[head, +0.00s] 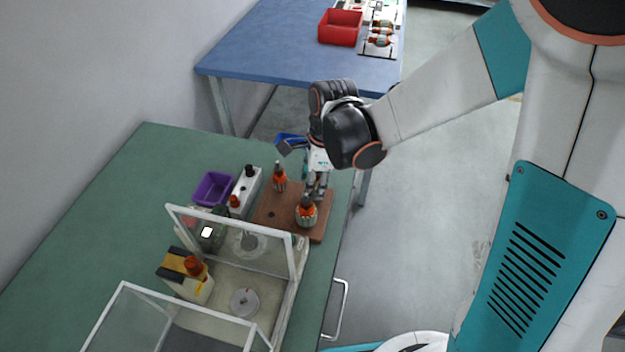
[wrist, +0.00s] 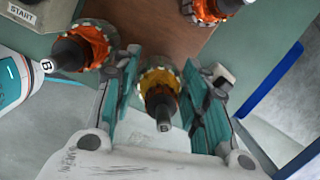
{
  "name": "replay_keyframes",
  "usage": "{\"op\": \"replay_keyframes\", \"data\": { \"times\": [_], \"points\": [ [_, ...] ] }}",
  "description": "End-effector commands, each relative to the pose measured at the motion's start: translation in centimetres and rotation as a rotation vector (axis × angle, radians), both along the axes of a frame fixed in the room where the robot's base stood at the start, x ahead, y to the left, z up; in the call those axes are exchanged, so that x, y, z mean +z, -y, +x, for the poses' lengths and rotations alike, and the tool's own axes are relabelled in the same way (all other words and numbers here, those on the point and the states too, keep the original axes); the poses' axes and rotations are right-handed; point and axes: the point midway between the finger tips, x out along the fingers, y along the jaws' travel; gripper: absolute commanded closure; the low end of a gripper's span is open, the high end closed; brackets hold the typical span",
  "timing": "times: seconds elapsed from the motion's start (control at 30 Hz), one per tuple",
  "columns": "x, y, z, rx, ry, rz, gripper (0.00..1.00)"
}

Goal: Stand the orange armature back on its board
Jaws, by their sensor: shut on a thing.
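In the head view my gripper (head: 318,184) points down at the far right part of the brown board (head: 268,217). There the fingers hide the held armature; I cannot tell whether its base touches the board. A second orange armature (head: 306,212) stands at the board's near right, left of my gripper in the wrist view (wrist: 82,45). A third (head: 279,179) stands at the far left of the board, at the wrist view's top edge (wrist: 205,8).
A white block (head: 246,192) and a purple bin (head: 212,189) stand left of the board. A clear guarded machine (head: 240,250) is close in front. A blue table (head: 270,45) with a red bin (head: 340,27) stands farther back.

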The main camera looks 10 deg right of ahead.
Motion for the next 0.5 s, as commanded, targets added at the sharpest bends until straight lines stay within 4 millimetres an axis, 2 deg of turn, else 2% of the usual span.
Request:
{"op": "replay_keyframes", "data": {
  "times": [0.5],
  "points": [
    [-0.65,0.00,0.00,0.000,0.000,0.000,1.00]
  ]
}}
